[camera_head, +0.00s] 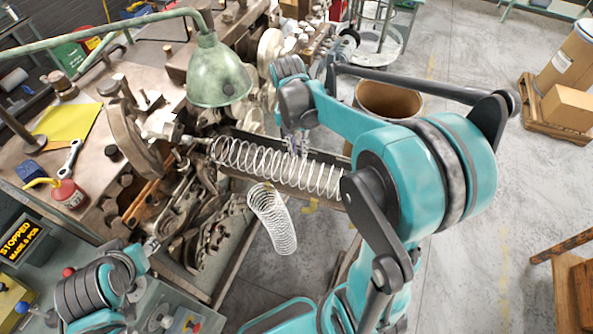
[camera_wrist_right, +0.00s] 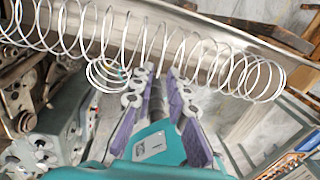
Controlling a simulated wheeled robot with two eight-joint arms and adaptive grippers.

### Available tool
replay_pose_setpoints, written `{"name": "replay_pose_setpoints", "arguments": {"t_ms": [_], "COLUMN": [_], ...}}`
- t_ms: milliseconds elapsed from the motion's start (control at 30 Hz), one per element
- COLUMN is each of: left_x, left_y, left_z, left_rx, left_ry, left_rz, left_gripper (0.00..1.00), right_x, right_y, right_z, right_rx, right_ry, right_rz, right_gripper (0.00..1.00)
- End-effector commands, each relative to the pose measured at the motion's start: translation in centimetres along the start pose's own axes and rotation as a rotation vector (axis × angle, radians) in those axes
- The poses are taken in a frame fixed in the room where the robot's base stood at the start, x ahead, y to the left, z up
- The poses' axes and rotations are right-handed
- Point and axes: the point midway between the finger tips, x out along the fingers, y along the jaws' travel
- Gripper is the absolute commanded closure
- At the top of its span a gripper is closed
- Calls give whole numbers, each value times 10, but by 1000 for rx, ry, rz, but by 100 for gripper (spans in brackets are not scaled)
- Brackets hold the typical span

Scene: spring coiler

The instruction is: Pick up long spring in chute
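The long spring (camera_head: 255,160), a silvery wire coil, lies along the chute (camera_head: 326,157) from the coiler head toward the right. In the right wrist view the long spring (camera_wrist_right: 205,62) spans the upper part, in front of the metal chute wall (camera_wrist_right: 225,32). My right gripper (camera_head: 297,150) is above the spring's middle, pointing down. In the right wrist view its two purple-grey fingers (camera_wrist_right: 158,78) stand apart with nothing clearly between them; the coils cross just past the tips. My left gripper (camera_head: 150,246) is low at the left, small and away from the spring; its opening is unclear.
A shorter spring (camera_head: 272,220) hangs below the chute. A green lamp (camera_head: 218,75) hangs over the machine, left of my right arm. A brown drum (camera_head: 388,100) stands behind the arm. A red oil can (camera_head: 68,193) and yellow paper (camera_head: 68,122) lie on the bench.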

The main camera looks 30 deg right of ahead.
Motion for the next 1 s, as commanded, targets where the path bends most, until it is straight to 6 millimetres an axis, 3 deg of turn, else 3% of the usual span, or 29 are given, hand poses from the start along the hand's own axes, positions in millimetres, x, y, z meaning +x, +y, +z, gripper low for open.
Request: {"name": "replay_pose_setpoints", "arguments": {"t_ms": [600,867,933,1000], "left_x": [2,2,2,2], "left_y": [0,0,0,0], "left_z": [2,1,1,1], "left_rx": [0,0,0,0], "left_ry": [0,0,0,0], "left_rz": [0,0,0,0], "left_gripper": [60,60,60,60], "right_x": [76,78,78,78], "right_y": [-2,-3,-3,-2], "right_z": [-1,-1,-1,-1], "right_rx": [-33,-32,-32,-32], "right_ry": [6,6,6,6], "right_rz": [-5,-5,-5,-5], "right_gripper": [85,85,100,100]}}
